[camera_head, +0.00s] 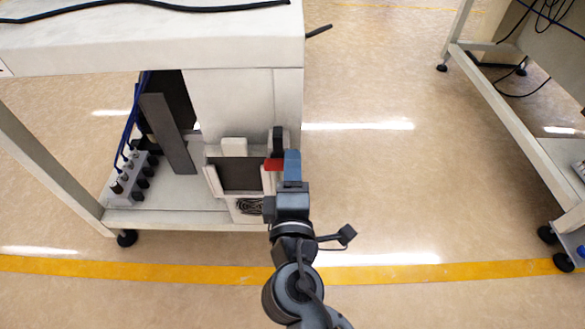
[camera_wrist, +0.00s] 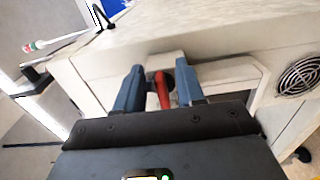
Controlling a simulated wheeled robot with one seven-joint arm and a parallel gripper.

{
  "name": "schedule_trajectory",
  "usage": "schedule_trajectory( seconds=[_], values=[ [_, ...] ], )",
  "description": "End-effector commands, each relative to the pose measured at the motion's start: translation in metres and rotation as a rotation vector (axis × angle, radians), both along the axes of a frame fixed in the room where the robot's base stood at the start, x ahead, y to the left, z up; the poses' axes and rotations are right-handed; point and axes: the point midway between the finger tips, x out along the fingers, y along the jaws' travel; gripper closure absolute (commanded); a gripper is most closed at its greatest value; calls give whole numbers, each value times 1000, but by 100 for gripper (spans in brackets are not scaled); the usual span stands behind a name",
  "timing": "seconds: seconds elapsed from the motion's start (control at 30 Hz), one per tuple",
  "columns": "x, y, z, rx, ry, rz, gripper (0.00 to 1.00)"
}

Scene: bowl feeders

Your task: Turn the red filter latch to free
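The red filter latch (camera_head: 273,164) shows as a short red bar on the right front of the pale cabinet, just left of my gripper (camera_head: 292,165). In the wrist view the red latch (camera_wrist: 163,90) stands nearly upright between the two blue fingers of my gripper (camera_wrist: 160,90). The fingers are apart, with some space beside the latch, so my gripper looks open around it. I cannot tell whether either finger touches it. A dark round part shows behind the latch in the wrist view. The latch's lower end is hidden by my gripper body.
A pale frame with a dark panel (camera_head: 240,176) sits left of the latch. A black upright part (camera_head: 278,140) stands just above it. A round fan grille (camera_wrist: 300,76) is at the right in the wrist view. Floor to the right is clear.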

Motion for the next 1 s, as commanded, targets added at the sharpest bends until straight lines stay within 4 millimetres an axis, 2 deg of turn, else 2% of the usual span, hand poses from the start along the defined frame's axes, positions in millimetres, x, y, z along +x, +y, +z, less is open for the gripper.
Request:
schedule_trajectory(
  seconds=[0.17, 0.4, 0.6, 1.0],
  values=[
    [-10, 1, 1, 0, 1, 2, 62],
    [-49, 2, 0, 0, 3, 2, 62],
    [-72, 3, 0, 0, 2, 0, 62],
    [-77, 3, 0, 0, 0, 0, 62]
  ],
)
